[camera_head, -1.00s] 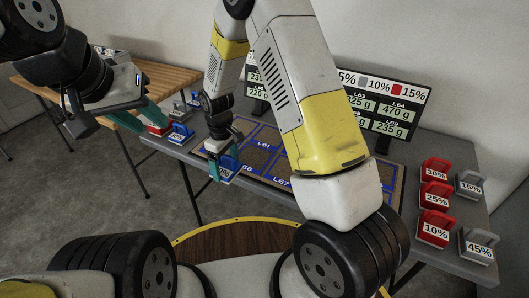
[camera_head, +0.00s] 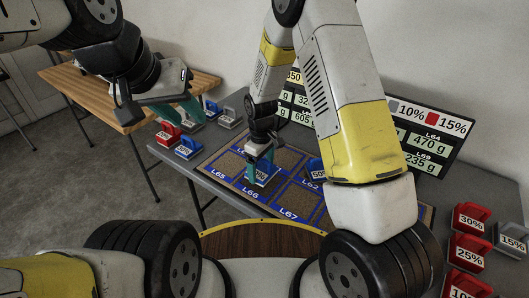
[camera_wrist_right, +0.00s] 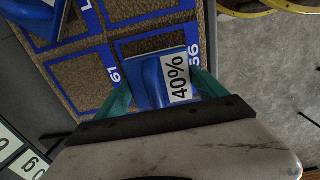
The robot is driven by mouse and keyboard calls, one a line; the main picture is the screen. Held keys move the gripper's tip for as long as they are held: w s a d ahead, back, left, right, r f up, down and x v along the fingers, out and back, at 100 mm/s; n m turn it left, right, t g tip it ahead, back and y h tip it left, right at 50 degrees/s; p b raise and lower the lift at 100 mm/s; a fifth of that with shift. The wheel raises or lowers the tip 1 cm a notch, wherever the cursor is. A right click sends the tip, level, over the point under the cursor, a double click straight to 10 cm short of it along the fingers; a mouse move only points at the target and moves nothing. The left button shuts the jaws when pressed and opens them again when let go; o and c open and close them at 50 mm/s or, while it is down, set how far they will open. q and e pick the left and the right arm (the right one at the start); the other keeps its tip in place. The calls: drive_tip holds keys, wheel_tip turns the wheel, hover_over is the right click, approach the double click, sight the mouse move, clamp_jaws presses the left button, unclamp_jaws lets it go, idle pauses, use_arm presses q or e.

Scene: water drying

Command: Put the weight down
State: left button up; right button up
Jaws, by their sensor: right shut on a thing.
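My right gripper (camera_head: 262,165) is shut on a blue weight (camera_wrist_right: 150,83) labelled 40%. The weight also shows in the head view (camera_head: 265,176), between the green fingers, over the cell marked L66 of the brown mat with blue lines (camera_head: 225,160). In the right wrist view the weight appears within the blue outline of that cell; I cannot tell whether it touches the mat. Another blue weight (camera_head: 316,170), labelled 50%, stands on the mat to the right, partly hidden by my right arm. My left gripper (camera_head: 185,108) hangs at the upper left, away from the mat; its finger opening is unclear.
A red weight (camera_head: 168,134), a blue weight (camera_head: 188,147) and other weights stand at the grey table's left end. Red weights (camera_head: 470,218) and a grey weight (camera_head: 511,238) stand at the right. Screens (camera_head: 435,130) stand behind the mat. A wooden table (camera_head: 85,88) is at left.

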sight(261, 169)
drive_tip(key=shift+f, duration=1.55)
drive_tip(key=shift+f, duration=0.15)
drive_tip(key=o, duration=1.6)
